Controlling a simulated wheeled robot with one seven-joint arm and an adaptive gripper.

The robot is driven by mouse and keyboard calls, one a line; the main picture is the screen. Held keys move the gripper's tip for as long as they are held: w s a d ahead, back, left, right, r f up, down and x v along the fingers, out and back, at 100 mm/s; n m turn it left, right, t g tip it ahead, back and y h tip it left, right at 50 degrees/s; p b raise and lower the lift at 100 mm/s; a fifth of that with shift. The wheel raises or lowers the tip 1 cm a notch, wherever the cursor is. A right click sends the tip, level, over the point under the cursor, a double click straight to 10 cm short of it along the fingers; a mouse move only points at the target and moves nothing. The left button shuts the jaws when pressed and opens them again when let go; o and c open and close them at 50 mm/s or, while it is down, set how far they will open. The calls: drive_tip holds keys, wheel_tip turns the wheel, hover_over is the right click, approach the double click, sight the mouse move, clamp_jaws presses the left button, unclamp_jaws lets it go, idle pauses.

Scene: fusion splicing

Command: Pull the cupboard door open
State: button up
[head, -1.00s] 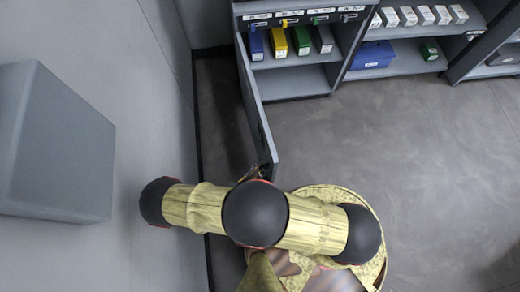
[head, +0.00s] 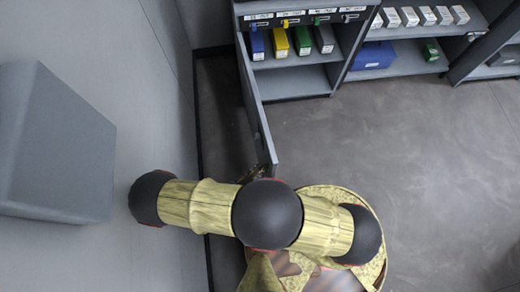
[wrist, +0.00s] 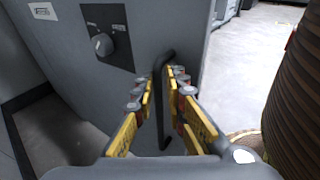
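The grey cupboard door (head: 256,110) stands swung well out from the cupboard (head: 291,85) in the head view. In the wrist view the door face (wrist: 80,75) fills the left and middle, with a dark plate and round knob (wrist: 103,44) on it. The black bar handle (wrist: 160,105) runs upright between the yellow fingers of my gripper (wrist: 160,82). The fingers are on both sides of the bar, with a narrow gap seeming to show at each side, so they look open around it. In the head view my arm hides the gripper and handle.
The cupboard shelf holds blue, yellow, green and grey binders (head: 302,41). Shelves to the right hold white boxes and a blue box (head: 372,55). A grey block (head: 55,145) is on the left by the wall. The floor (head: 420,150) right of the door is clear.

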drive_tip(key=a+b, duration=0.1)
drive_tip(key=a, duration=0.7)
drive_tip(key=shift+a+r, duration=0.25)
drive_tip(key=shift+a, duration=0.15)
idle(0.3)
drive_tip(key=shift+r, duration=0.1)
idle(0.7)
